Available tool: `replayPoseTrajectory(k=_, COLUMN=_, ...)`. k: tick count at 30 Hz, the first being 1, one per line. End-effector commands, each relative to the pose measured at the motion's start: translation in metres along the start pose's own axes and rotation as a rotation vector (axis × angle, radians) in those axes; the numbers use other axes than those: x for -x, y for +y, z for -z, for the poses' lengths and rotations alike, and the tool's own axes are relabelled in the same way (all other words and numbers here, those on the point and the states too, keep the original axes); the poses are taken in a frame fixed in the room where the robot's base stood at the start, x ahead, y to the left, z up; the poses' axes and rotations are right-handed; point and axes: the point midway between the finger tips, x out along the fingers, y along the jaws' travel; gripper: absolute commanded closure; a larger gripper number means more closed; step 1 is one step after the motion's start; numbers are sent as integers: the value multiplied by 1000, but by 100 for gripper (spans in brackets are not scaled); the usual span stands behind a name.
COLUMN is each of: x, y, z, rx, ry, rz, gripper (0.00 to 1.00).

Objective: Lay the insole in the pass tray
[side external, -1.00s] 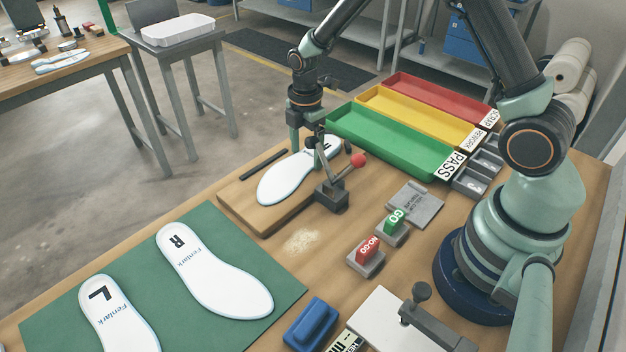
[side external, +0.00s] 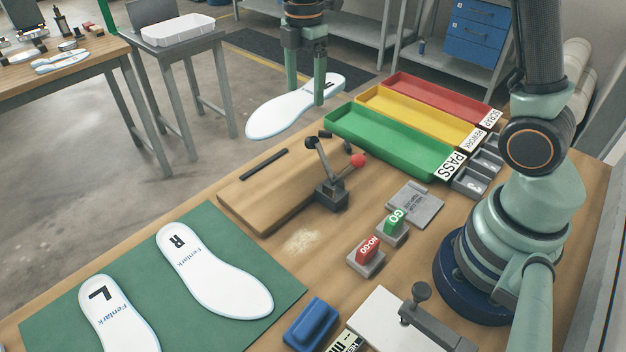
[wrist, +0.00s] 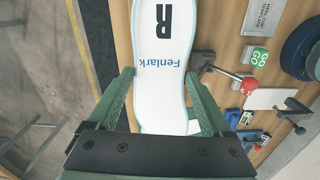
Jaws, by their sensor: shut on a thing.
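A white insole with a blue edge (side external: 285,114) is held in the air above the far end of the wooden fixture block. It also shows in the wrist view (wrist: 162,75), marked R and Fenlark. My gripper (side external: 306,98) is shut on the insole, with one finger on each side of it. The green pass tray (side external: 380,139), labelled PASS, lies to the right of the insole. The part of the tray that shows is empty.
A yellow tray (side external: 426,119) and a red tray (side external: 440,98) lie behind the green one. The fixture block (side external: 262,190) carries a toggle clamp with a red knob (side external: 358,160). Two more insoles lie on a green mat (side external: 272,290). GO and NO-GO blocks stand in front.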

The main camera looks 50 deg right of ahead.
Motion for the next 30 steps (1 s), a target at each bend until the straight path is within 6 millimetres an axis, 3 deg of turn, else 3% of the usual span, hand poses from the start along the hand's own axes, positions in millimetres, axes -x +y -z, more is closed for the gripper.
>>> replayPoseTrajectory(k=6, x=28, y=0, z=0, rx=0, ry=0, rz=-2, gripper=70)
replayPoseTrajectory(k=14, x=35, y=-10, z=-1, rx=-147, ry=0, rz=0, gripper=70)
replayPoseTrajectory(k=30, x=9, y=-71, z=-7, rx=-1086, ry=0, rz=0, gripper=70)
